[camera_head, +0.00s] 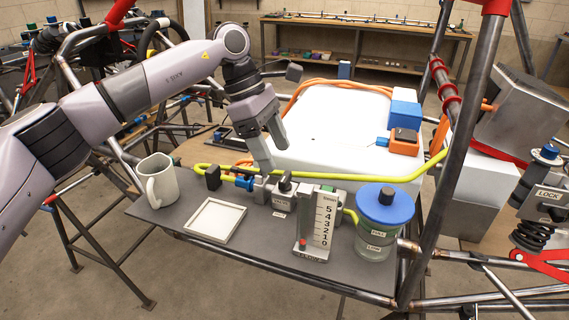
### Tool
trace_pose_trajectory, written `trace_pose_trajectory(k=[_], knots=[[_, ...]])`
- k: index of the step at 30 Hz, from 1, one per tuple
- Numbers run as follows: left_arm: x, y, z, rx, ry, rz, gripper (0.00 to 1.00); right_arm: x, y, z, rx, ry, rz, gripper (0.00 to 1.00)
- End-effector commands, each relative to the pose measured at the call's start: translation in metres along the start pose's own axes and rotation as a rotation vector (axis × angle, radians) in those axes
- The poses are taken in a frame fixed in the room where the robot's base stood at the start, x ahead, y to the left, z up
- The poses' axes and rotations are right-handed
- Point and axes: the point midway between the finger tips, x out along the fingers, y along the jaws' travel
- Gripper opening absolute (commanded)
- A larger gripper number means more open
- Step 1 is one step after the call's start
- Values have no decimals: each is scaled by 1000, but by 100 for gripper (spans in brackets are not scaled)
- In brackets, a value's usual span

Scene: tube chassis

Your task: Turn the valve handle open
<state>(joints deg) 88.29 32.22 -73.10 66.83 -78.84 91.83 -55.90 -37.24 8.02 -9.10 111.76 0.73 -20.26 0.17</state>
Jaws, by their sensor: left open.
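A small grey metal valve body (281,199) stands on the dark board. A dark knob-like part (285,183) on its top looks like the handle; which way it is turned is too small to tell. A blue fitting (244,183) on its left joins the yellow hose (212,170). My left gripper (272,152) points down just behind and left of the valve, open, with its longer-looking finger reaching close to the valve's left end. I cannot tell whether it touches. My right gripper is not in view.
On the board (180,212) are a white mug (160,185), a square white tray (214,236), an upright numbered gauge (322,222) and a blue-lidded jar (382,222). A white tank (340,125) stands behind. A steel tube (447,165) rises at the right.

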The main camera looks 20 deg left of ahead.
Motion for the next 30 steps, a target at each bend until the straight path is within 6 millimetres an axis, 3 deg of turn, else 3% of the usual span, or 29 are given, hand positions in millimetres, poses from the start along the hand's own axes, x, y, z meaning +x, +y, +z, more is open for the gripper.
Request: trace_pose_trajectory(k=[9,20,25,26,30], knots=[[45,0,1,-1,-2,-2,70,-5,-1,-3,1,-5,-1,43],[52,0,0,0,-2,0,70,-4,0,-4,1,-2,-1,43],[52,0,0,0,-2,0,18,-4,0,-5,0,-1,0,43],[52,0,0,0,-2,0,14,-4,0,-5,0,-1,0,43],[52,0,0,-2,-2,1,14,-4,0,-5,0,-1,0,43]])
